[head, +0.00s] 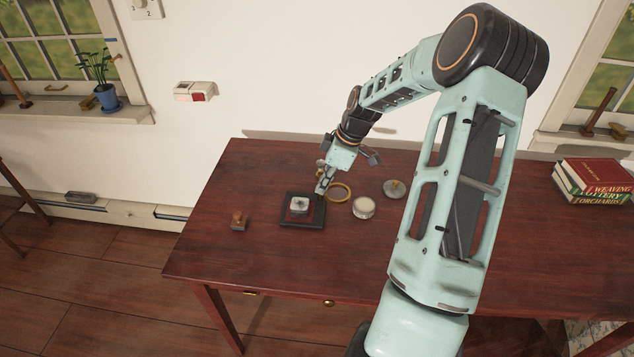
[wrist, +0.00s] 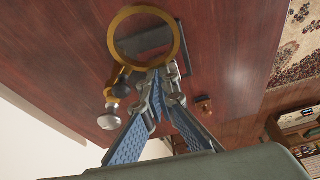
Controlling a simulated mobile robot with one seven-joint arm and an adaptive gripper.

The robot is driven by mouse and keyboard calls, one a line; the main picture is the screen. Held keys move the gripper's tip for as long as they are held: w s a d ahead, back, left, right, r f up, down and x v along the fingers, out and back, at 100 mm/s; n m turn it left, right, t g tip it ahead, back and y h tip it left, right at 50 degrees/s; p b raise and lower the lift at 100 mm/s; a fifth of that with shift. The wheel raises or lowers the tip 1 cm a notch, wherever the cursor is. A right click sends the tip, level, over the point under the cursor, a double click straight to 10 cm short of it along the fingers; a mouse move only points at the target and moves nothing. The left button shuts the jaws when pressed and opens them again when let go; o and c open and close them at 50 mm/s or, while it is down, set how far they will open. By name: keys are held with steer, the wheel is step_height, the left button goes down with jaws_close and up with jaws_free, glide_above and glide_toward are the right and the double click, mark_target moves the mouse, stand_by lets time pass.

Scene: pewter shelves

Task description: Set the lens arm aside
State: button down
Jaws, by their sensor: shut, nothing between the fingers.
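The black stand (wrist: 182,45) shows through and beyond the ring there. My gripper (head: 322,191) is low over the stand's right edge, beside the ring. In the wrist view its fingertips (wrist: 162,75) are together and empty, near the ring's lower edge. I cannot tell whether they touch the ring.
A round cream-topped tin (head: 364,207) and a grey knobbed disc (head: 394,188) stand to the right. A wooden stamp (head: 238,221) is to the left. Books (head: 594,183) lie far right. The table's front left is clear.

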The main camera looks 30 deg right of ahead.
steer(key=shift+s+d+n, duration=0.15)
steer(key=shift+d+n, duration=0.15)
steer(key=shift+d, duration=0.35)
stand_by(0.3)
